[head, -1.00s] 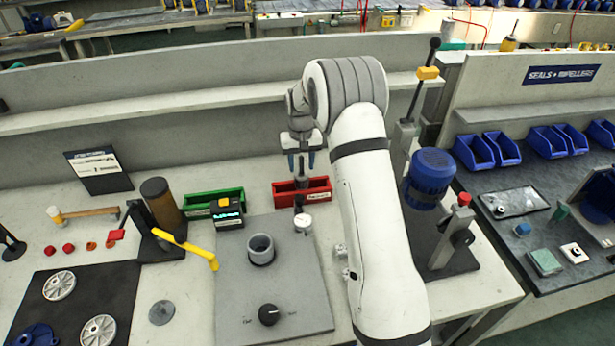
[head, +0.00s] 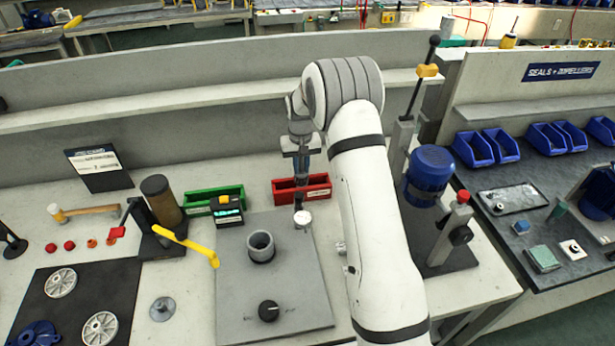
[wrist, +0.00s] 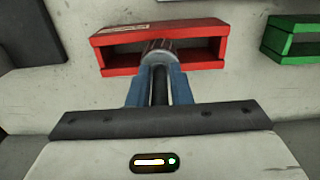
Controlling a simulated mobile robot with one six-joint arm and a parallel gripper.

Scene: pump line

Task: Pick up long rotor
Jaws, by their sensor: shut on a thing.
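My gripper (head: 301,172) points down over the red bin (head: 318,194). In the wrist view my gripper (wrist: 158,72) is shut on a grey ribbed metal part, seemingly the long rotor (wrist: 158,46). A dark shaft shows between the fingers. The ribbed end overlaps the red bin (wrist: 105,42) in this view. I cannot tell whether the rotor is still touching the bin. In the head view the rotor is mostly hidden by the fingers.
A dial gauge (head: 302,218) on a dark post stands just in front of the red bin. A green bin (head: 231,194) and a small display unit (head: 228,212) are to the left. A grey plate with an upright ring (head: 261,247) lies in front. A blue motor (head: 430,174) stands right.

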